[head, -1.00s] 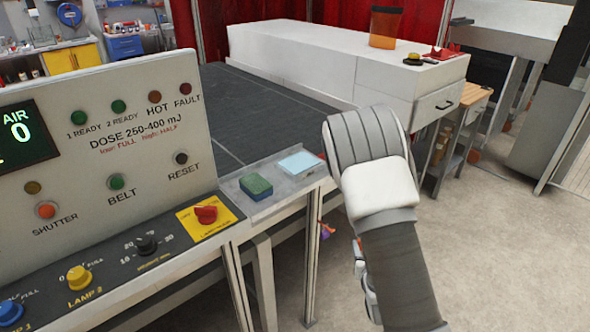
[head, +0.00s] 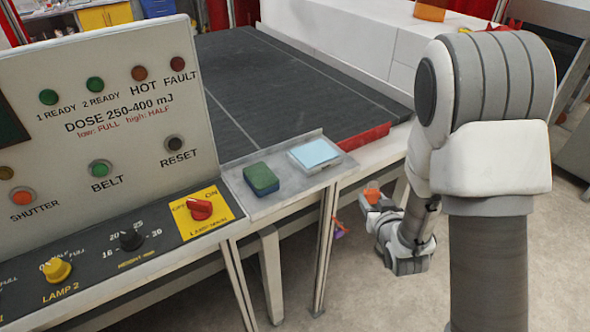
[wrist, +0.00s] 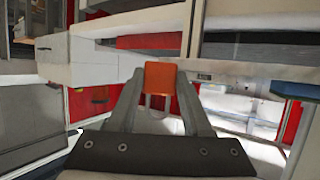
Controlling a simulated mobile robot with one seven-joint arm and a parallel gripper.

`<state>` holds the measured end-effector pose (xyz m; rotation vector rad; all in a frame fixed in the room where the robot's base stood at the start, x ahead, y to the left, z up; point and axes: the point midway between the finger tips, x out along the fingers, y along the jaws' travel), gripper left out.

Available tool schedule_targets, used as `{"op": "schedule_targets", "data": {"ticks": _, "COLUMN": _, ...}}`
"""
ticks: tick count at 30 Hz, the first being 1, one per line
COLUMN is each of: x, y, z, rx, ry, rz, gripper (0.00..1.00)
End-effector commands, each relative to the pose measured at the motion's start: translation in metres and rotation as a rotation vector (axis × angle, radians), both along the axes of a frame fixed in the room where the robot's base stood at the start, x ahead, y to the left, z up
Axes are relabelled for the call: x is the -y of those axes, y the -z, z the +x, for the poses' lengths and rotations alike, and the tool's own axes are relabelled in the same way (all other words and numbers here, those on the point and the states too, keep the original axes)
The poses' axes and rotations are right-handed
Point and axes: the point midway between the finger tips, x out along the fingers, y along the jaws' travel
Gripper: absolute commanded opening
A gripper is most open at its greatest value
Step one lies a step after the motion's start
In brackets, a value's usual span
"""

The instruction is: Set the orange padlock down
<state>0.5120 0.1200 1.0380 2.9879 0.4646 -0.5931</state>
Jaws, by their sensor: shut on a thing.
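The orange padlock (wrist: 160,78) is between my two fingertips in the wrist view, with its flat orange body facing the camera. In the head view the padlock (head: 372,195) shows as a small orange block at the tip of my gripper (head: 371,205). My gripper, also in the wrist view (wrist: 161,92), is shut on it. It holds the padlock in the air, right of the machine's front ledge and in picture terms below the ledge's right end.
The control panel (head: 110,120) stands at the left. The narrow grey ledge (head: 285,190) carries a green and blue block (head: 261,179) and a light-blue pad (head: 315,154). Behind lies the dark conveyor belt (head: 260,85). A small red and purple item (head: 340,228) hangs by a leg.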

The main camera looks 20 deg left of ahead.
Motion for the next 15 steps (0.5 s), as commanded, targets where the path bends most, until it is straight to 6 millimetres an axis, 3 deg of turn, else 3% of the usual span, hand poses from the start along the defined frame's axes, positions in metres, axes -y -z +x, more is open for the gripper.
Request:
{"op": "schedule_targets", "data": {"ticks": 1, "x": -0.019, "y": -0.014, "z": -0.002, "rx": 0.010, "ry": -0.056, "rz": 0.006, "gripper": 0.00}}
{"op": "schedule_targets", "data": {"ticks": 6, "x": -0.073, "y": -0.056, "z": -0.021, "rx": 0.011, "ry": -0.248, "rz": 0.002, "gripper": 0.00}}
{"op": "schedule_targets", "data": {"ticks": 12, "x": -0.118, "y": -0.098, "z": -0.051, "rx": 0.008, "ry": -0.445, "rz": -0.003, "gripper": 0.00}}
{"op": "schedule_targets", "data": {"ticks": 15, "x": -0.130, "y": -0.111, "z": -0.063, "rx": 0.005, "ry": -0.506, "rz": -0.004, "gripper": 0.00}}
